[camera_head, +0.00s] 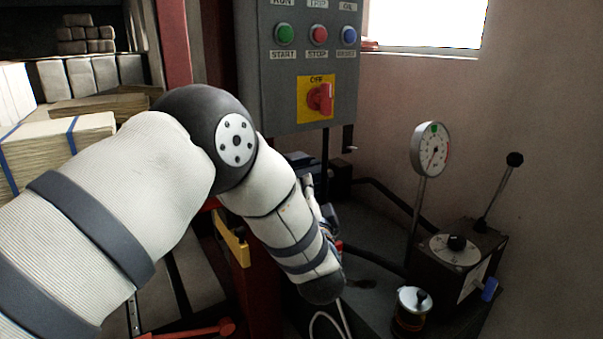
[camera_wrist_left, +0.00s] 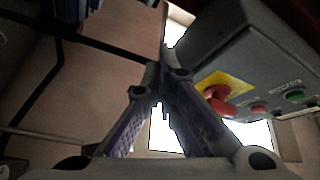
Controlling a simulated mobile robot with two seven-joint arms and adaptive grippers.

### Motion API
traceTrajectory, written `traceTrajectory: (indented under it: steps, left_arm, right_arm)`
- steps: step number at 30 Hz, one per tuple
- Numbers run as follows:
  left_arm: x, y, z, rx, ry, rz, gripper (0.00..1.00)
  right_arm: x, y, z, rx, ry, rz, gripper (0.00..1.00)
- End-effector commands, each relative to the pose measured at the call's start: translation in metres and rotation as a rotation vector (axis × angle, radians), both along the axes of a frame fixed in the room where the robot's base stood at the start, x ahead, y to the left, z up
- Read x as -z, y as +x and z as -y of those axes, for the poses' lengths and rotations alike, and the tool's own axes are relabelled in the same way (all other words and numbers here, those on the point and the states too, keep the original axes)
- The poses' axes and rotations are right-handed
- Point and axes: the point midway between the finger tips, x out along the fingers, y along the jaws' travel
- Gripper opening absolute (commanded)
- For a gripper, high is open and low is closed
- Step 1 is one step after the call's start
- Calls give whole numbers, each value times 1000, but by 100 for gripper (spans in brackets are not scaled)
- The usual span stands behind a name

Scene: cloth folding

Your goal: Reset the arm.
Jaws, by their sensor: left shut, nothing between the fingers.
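My left arm (camera_head: 130,190) comes in from the left in the head view and bends at a dark elbow joint, with its forearm running down to the right. The left gripper is mostly hidden behind the forearm there. In the left wrist view my left gripper (camera_wrist_left: 160,80) is shut, its two fingers meeting with nothing between them. The grey control box (camera_head: 303,105) stands behind the arm, and also shows on the right of the left wrist view (camera_wrist_left: 240,55). Its red rotary switch (camera_head: 320,98) sits on a yellow plate. My right gripper is not in view.
A round gauge (camera_head: 432,148) on a post and a dark box with a lever (camera_head: 497,190) stand at the right. A small canister (camera_head: 412,308) is in front. Strapped stacks (camera_head: 55,145) lie at the left, near a red post (camera_head: 174,42).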

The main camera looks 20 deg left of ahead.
Motion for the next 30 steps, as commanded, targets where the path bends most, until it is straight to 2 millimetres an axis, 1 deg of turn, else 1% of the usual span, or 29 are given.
traceTrajectory:
  steps: [3, 6, 18, 20, 22, 23, 24, 25, 26, 27, 29, 30]
  left_arm:
    - [2, -10, 5, 0, 0, -1, 0]
    - [3, -14, 7, 0, 0, 0, 0]
    - [5, -14, 6, 0, -1, -3, 0]
    - [15, -16, 6, 14, -17, -25, 0]
    - [50, -24, 5, 59, -78, -95, 0]
    - [72, -31, 4, 84, -119, -143, 0]
    - [106, -45, 3, 116, -188, -217, 0]
    - [133, -58, 3, 135, -248, -280, 0]
    - [160, -74, 2, 148, -312, -347, 0]
    - [193, -97, 0, 156, -396, -435, 0]
    - [237, -138, -3, 144, -522, -566, 0]
    - [263, -168, -5, 121, -605, -654, 0]
  right_arm:
    - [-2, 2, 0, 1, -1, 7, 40]
    - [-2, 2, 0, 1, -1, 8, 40]
    - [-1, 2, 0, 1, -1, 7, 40]
    - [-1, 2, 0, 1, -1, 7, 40]
    - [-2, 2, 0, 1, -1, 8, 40]
    - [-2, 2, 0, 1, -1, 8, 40]
    - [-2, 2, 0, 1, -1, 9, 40]
    - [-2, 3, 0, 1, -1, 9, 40]
    - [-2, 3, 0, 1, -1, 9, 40]
    - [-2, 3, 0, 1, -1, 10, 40]
    - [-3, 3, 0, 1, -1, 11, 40]
    - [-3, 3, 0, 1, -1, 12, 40]
